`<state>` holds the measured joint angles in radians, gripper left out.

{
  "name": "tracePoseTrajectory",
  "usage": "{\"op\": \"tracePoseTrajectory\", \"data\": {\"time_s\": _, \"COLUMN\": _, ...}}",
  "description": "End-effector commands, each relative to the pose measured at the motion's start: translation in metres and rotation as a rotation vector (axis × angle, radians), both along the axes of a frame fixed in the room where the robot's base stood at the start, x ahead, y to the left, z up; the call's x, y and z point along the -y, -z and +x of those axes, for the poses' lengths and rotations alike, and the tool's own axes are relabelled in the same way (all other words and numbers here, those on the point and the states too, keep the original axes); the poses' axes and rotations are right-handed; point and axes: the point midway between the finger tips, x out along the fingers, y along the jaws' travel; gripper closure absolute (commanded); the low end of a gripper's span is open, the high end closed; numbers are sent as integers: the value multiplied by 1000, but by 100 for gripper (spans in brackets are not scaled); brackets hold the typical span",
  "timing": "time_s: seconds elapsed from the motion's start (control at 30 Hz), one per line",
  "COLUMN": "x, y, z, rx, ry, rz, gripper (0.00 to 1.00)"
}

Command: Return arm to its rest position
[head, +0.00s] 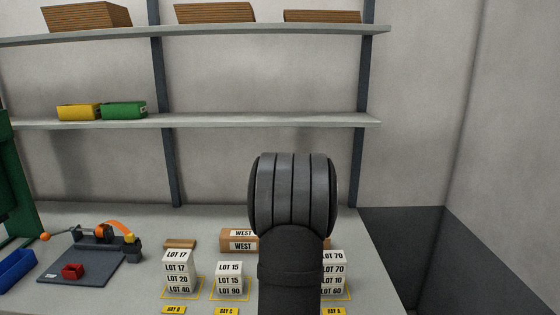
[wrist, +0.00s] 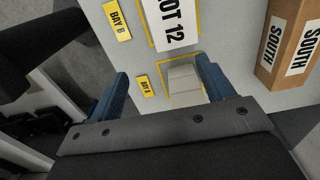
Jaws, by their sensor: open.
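My gripper (wrist: 163,72) shows in the wrist view with its two blue fingers spread wide and nothing held between them. Beyond the fingers, a plain pale block (wrist: 184,78) sits in a yellow outline on the grey bench. A white box marked LOT 12 (wrist: 172,22) stands in another yellow outline, above it in the picture. In the head view my dark arm rises in the foreground, right of centre, over the bench. The gripper itself cannot be made out there, and the arm hides part of the bench and its stacks.
White lot stacks stand at BAY D (head: 179,272), BAY C (head: 229,280) and BAY A (head: 335,275). Brown WEST boxes (head: 238,240) are behind. A brown SOUTH box (wrist: 290,40) is at right in the wrist view. A grey fixture (head: 80,268) lies left; shelves (head: 240,122) cross behind.

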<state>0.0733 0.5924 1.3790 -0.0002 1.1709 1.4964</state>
Motion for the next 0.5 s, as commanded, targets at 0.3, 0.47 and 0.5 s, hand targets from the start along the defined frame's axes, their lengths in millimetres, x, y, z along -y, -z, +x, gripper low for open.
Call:
{"op": "tracePoseTrajectory", "data": {"time_s": 0.3, "x": 49, "y": -34, "z": -28, "rx": 3, "ry": 4, "rz": -1, "gripper": 26}}
{"op": "tracePoseTrajectory", "data": {"time_s": 0.47, "x": 40, "y": -46, "z": -29, "rx": 1, "ry": -7, "rz": 0, "gripper": 26}}
{"op": "tracePoseTrajectory", "data": {"time_s": 0.5, "x": 33, "y": -48, "z": -27, "rx": 2, "ry": -8, "rz": 0, "gripper": 26}}
